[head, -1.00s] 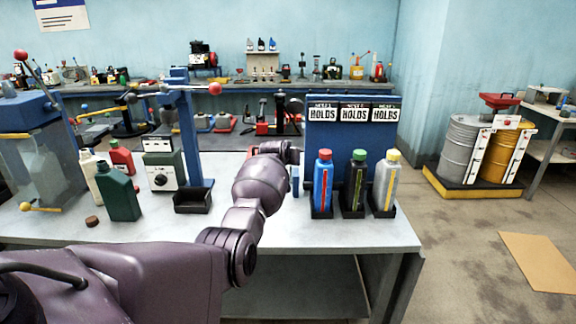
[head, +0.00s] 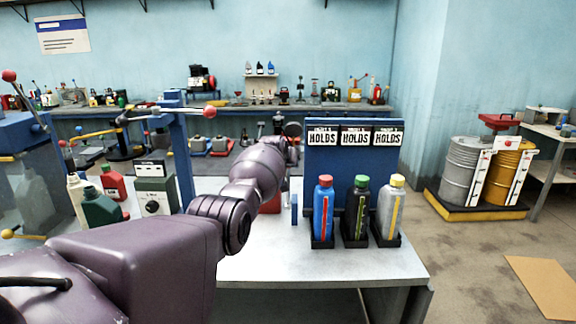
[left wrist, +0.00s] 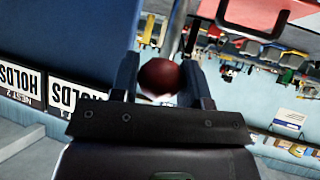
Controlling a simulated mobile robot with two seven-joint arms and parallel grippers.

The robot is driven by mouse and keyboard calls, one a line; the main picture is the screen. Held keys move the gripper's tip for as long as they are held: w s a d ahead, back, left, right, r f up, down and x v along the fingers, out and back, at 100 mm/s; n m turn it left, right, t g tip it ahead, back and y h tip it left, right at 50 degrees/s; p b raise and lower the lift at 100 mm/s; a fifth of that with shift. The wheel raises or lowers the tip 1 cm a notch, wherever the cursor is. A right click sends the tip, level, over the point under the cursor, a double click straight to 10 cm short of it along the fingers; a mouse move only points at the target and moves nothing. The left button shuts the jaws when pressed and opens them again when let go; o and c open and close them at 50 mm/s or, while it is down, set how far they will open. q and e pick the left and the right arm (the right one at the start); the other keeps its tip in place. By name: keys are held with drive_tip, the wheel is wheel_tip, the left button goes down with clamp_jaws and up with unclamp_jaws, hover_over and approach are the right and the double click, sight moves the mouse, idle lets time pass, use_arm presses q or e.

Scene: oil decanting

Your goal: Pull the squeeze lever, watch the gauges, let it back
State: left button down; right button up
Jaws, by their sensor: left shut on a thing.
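In the left wrist view a dark red ball knob (left wrist: 160,77) sits between the two fingers of my left gripper (left wrist: 160,67), which is shut on it. A metal rod (left wrist: 178,28) rises just beyond the knob and looks like the lever's. In the head view my left arm hides most of the gripper and the lever. A blue (head: 324,215), a black (head: 357,215) and a silver bottle (head: 391,215) stand upright in black holders, each with a coloured level strip. My right gripper is not in view.
A blue panel with HOLDS labels (head: 322,138) stands behind the bottles. White (head: 77,200), green (head: 102,210) and red containers (head: 113,182) stand left of the arm. A red thing (head: 270,203) shows beyond my arm. The front right tabletop (head: 330,268) is clear.

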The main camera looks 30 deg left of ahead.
use_arm(q)
drive_tip(key=shift+a+r, duration=0.1)
drive_tip(key=shift+r, duration=0.05)
drive_tip(key=c, duration=0.8)
unclamp_jaws()
drive_tip(key=shift+o, duration=0.8)
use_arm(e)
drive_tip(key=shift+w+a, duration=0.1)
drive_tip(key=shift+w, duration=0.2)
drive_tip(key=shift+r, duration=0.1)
